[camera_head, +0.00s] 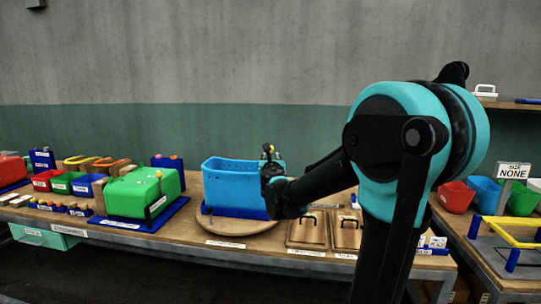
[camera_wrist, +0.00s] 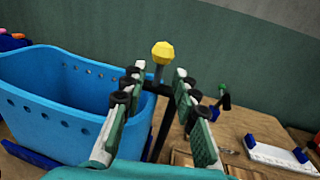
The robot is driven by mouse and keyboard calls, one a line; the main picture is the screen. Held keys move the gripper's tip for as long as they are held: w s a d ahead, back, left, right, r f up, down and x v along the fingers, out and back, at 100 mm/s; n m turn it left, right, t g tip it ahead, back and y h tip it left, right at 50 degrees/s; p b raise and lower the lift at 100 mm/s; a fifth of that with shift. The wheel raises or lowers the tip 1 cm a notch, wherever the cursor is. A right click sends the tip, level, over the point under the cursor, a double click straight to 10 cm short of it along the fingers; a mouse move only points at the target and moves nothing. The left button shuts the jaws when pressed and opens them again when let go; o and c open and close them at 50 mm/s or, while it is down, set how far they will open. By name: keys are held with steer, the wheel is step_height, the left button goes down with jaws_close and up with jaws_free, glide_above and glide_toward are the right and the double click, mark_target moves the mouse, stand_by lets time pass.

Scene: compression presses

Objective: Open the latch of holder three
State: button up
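A blue bin-shaped holder (camera_head: 232,187) with a row of holes stands on the round wooden board of the bench. It fills the left of the wrist view (camera_wrist: 60,115). A dark upright lever with a yellow knob (camera_wrist: 162,52) stands at the bin's side. My gripper (camera_wrist: 160,80) is open, with its fingers on either side of the lever just below the knob in the picture. Whether they touch it cannot be told. In the head view my gripper (camera_head: 271,174) is at the bin's right end. No label reading three is legible.
A green holder (camera_head: 145,190) with its own lever stands to the left on a blue base. Two wooden lids with handles (camera_head: 307,229) lie right of the bin. A white bar with blue ends (camera_wrist: 282,157) lies at the right of the wrist view.

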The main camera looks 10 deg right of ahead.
mark_target(271, 153)
steer(key=shift+w+d, duration=0.2)
steer(key=shift+w, duration=1.15)
steer(key=shift+w+d, duration=0.15)
steer(key=shift+w, duration=1.15)
jaws_close()
